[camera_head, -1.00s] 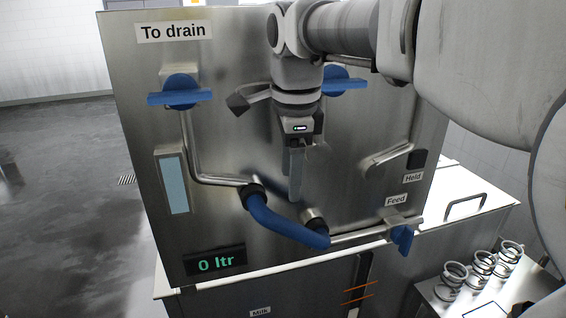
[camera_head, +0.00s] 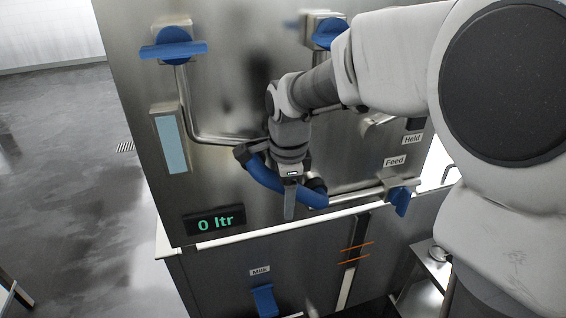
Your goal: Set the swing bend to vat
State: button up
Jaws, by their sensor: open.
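The swing bend (camera_head: 260,172) is a blue curved pipe low on the steel panel. Its left end meets the steel pipe under the left blue valve handle (camera_head: 173,49). Its right end lies by the stub at the Feed pipe (camera_head: 355,197). No label reading vat is legible. My gripper (camera_head: 290,203) points down in front of the bend, its fingers overlapping the bend's right half and hiding part of it. The jaws are open, and I cannot tell whether they touch the bend.
A second blue valve handle (camera_head: 328,33) is at the top, partly behind my arm. A blue Feed handle (camera_head: 400,199) sticks out at right. The 0 ltr display (camera_head: 214,223) and a blue Milk handle (camera_head: 264,300) are lower.

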jog(key=shift+f, duration=0.15)
grip_shut()
dwell(1.4)
